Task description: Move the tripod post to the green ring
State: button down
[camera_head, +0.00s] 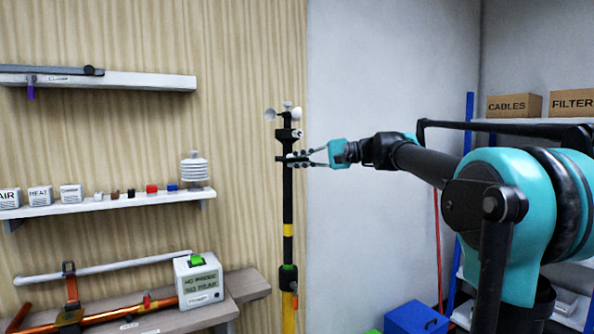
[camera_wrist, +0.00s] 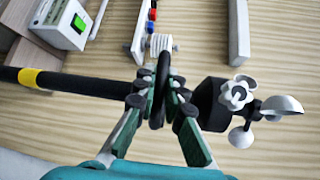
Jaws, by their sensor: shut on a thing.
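The tripod post (camera_head: 288,205) stands upright in front of the wood-panelled wall. It is black with a yellow band, a dark collar with green on it lower down, and a yellow lower part cut off by the frame edge. White wind cups (camera_head: 296,113) sit on top. My gripper (camera_head: 297,158) is shut on the post just below the cup head. In the wrist view the post (camera_wrist: 85,85) runs sideways into my gripper (camera_wrist: 160,100), with the cups (camera_wrist: 275,107) at right. The post's feet are out of view. I cannot make out a green ring on the floor.
A shelf (camera_head: 120,202) with small boxes and a white louvred sensor (camera_head: 194,170) is left of the post. Below it, a bench (camera_head: 245,285) carries pipes and a labelled white box (camera_head: 198,280). A blue bin (camera_head: 415,318) stands low at right, near shelving.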

jog(key=shift+r, duration=0.1)
jog(key=c, duration=1.6)
grip_release()
jog(key=v, duration=1.2)
